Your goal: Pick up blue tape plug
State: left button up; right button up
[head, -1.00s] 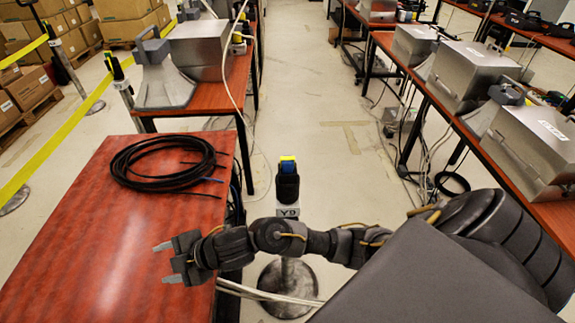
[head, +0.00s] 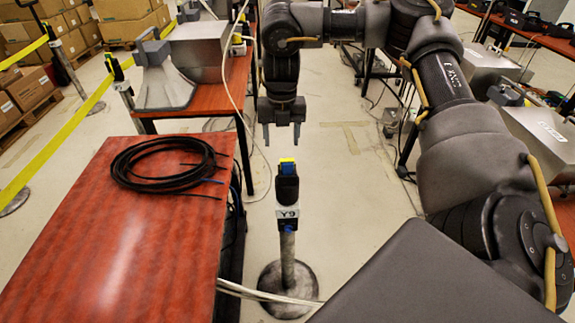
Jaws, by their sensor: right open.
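A coil of black cable (head: 150,168) lies on the red table at the left. A loose cable end with a blue band (head: 213,181) points right, near the table's right edge. This is the blue-marked plug that I can make out; its detail is too small to tell. My right gripper (head: 282,138) is open and empty. It points down, to the right of the coil and past the table's right edge, in line above the post top in the picture. My left gripper is not in view.
A post with a blue and yellow top (head: 287,170) stands on a round base beside the red table (head: 100,255). Grey metal boxes (head: 205,48) stand on a farther table. Yellow barrier tape (head: 60,140) runs along the left. The red table's front is clear.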

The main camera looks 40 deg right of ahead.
aim_at(287, 161)
jog(key=shift+s+d+f, duration=0.1)
jog(key=shift+d+f, duration=0.1)
jog(key=shift+f, duration=0.7)
jog(key=shift+d+f, duration=0.2)
jog(key=shift+f, duration=0.75)
jog(key=shift+s+d+f, duration=0.1)
jog(key=shift+d+f, duration=0.1)
jog(key=shift+f, duration=0.7)
jog(key=f, duration=0.4)
jog(key=shift+w+d+f, duration=0.2)
jog(key=shift+d+f, duration=0.05)
jog(key=shift+d, duration=0.1)
jog(key=shift+a, duration=0.1)
jog(key=c, duration=1.1)
